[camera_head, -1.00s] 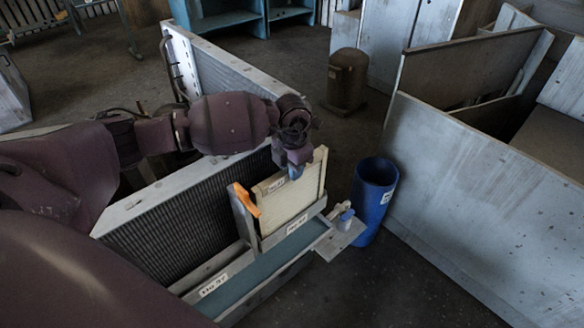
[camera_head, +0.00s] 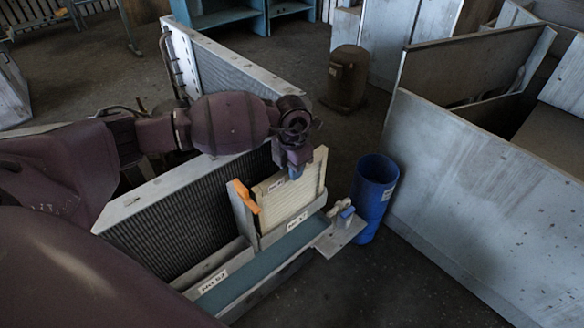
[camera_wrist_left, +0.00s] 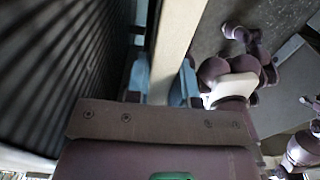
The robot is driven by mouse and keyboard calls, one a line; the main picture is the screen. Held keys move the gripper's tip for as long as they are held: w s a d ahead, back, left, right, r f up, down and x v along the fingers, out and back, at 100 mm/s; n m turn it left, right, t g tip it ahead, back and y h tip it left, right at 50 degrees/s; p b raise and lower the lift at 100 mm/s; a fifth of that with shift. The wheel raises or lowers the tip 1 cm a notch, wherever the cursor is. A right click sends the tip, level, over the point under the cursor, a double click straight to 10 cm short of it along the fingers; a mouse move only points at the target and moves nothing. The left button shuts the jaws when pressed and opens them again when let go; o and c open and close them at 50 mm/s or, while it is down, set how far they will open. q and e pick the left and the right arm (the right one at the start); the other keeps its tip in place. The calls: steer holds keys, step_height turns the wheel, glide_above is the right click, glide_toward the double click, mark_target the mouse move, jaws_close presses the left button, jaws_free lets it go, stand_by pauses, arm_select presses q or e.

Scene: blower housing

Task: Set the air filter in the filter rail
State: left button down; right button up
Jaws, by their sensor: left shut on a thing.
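The air filter (camera_head: 285,203) is a cream pleated panel with a pale frame and a small label near its top edge. It stands upright in the grey filter rail (camera_head: 243,222), against the post with the orange clip (camera_head: 245,198). Whether its lower edge is fully seated is hidden by the labelled front strip. My left gripper (camera_head: 295,172) is shut on the filter's top edge. In the left wrist view, its blue fingertips (camera_wrist_left: 163,85) lie either side of the filter's pale edge (camera_wrist_left: 176,40). My right gripper does not show clearly.
A dark ribbed panel (camera_head: 185,222) stands just behind the rail. A teal labelled tray (camera_head: 255,268) lies in front, with a small pale fitting (camera_head: 342,212) at its right end. A blue bin (camera_head: 374,195) stands to the right. Grey partitions (camera_head: 470,190) border the floor.

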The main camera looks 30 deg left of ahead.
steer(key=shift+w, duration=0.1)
arm_select(q)
steer(key=shift+f, duration=0.15)
steer(key=c, duration=1.4)
jaws_free()
steer(key=o, duration=0.4)
steer(key=shift+o, duration=1)
steer(key=o, duration=0.4)
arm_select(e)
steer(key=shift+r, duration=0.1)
